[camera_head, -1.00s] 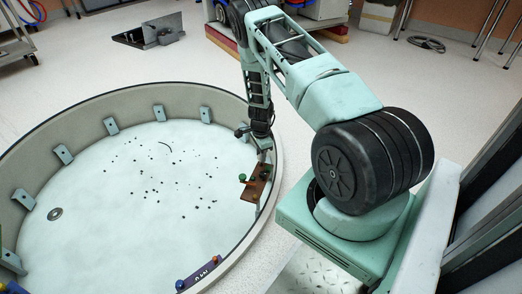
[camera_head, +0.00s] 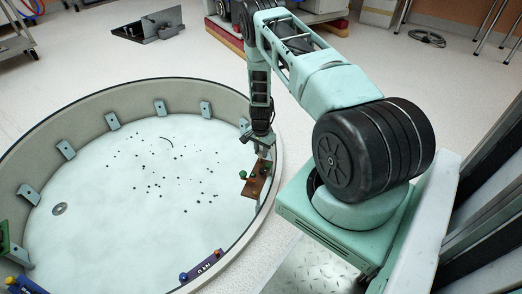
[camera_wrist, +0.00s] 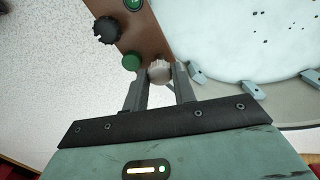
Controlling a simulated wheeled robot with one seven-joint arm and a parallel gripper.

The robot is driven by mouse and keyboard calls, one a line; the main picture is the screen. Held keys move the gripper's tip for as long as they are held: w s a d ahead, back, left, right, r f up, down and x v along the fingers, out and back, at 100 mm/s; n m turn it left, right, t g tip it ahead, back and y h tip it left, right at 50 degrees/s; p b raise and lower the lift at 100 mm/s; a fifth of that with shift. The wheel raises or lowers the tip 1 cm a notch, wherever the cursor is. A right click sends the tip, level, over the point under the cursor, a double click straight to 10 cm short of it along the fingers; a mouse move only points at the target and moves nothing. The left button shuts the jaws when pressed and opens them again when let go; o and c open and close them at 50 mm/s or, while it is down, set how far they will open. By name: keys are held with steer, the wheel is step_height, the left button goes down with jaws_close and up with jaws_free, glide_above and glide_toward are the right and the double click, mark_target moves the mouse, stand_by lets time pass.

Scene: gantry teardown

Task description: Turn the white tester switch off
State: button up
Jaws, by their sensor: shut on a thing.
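The tester panel is a brown plate (camera_head: 257,183) on the inner wall of the round ring, at its right side in the head view. In the wrist view the panel (camera_wrist: 140,38) carries a white switch knob (camera_wrist: 159,72) at its near end. My gripper (camera_wrist: 161,73) has its two fingers on either side of the white knob and is shut on it. In the head view my gripper (camera_head: 264,151) reaches down to the panel's far end. The white knob cannot be made out there, and its on or off position is not clear.
Beside the white knob sit a green button (camera_wrist: 131,62) and a black knob (camera_wrist: 107,30), with another green piece (camera_wrist: 133,4) farther up. The ring (camera_head: 60,115) has several brackets inside. A blue-purple part (camera_head: 203,266) lies at its front edge.

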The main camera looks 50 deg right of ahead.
mark_target(261, 152)
stand_by(0.3)
steer(key=o, duration=1)
steer(key=shift+r, duration=0.1)
step_height(261, 152, up, 17)
steer(key=p, duration=0.6)
steer(key=shift+r+p, duration=0.15)
steer(key=shift+p, duration=0.15)
